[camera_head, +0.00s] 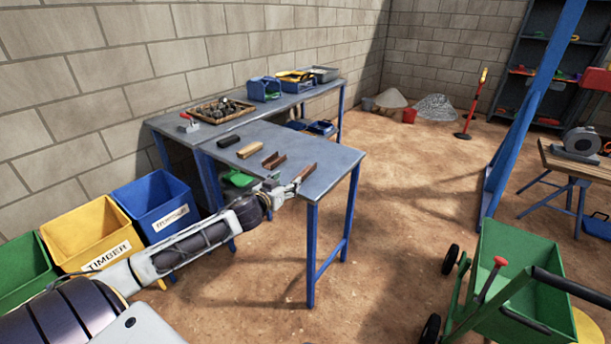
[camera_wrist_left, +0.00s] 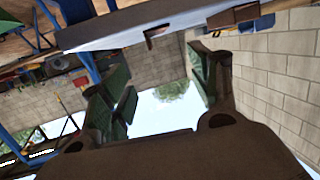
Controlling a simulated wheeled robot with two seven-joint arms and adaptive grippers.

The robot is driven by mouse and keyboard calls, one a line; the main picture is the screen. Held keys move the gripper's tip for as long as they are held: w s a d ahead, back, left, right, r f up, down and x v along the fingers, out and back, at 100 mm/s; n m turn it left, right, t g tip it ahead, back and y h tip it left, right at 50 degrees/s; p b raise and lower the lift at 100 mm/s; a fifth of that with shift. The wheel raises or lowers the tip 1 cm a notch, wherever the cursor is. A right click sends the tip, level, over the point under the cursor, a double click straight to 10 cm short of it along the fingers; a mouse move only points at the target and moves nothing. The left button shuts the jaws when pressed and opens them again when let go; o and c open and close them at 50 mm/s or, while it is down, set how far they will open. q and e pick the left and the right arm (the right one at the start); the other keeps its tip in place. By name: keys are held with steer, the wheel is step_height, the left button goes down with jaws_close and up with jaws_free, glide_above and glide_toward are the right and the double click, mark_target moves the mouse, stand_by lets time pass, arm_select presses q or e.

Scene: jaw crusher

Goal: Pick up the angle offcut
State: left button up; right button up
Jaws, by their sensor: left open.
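The angle offcut (camera_head: 306,172) is a rusty-brown strip near the front edge of the blue-legged bench in the head view. In the left wrist view, which looks upside down, a small dark brown L-shaped offcut (camera_wrist_left: 157,35) sits on the bench edge, beyond and roughly between the fingers. My left gripper (camera_head: 287,184) is at the bench's near edge, close to the offcut; its fingers partly blend with the bench there. In the left wrist view, the left gripper (camera_wrist_left: 165,95) is open with nothing between its green-padded fingers. My right gripper is not seen.
On the bench (camera_head: 335,160) lie a brown channel-like piece (camera_head: 273,160), a wooden block (camera_head: 250,150) and a dark block (camera_head: 229,141). A tray of stones (camera_head: 222,109) stands behind. A green cart (camera_head: 515,270) stands right.

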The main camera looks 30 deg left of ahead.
arm_select(q)
steer(key=shift+b+x, duration=0.35)
steer(key=shift+x, duration=2.3)
steer(key=shift+w, duration=0.7)
steer(key=shift+w+a+f, duration=0.1)
steer(key=shift+w+f, duration=0.1)
steer(key=shift+w, duration=0.25)
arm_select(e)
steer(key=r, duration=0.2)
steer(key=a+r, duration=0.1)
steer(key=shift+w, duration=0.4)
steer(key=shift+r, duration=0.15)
arm_select(q)
steer(key=shift+w, duration=0.2)
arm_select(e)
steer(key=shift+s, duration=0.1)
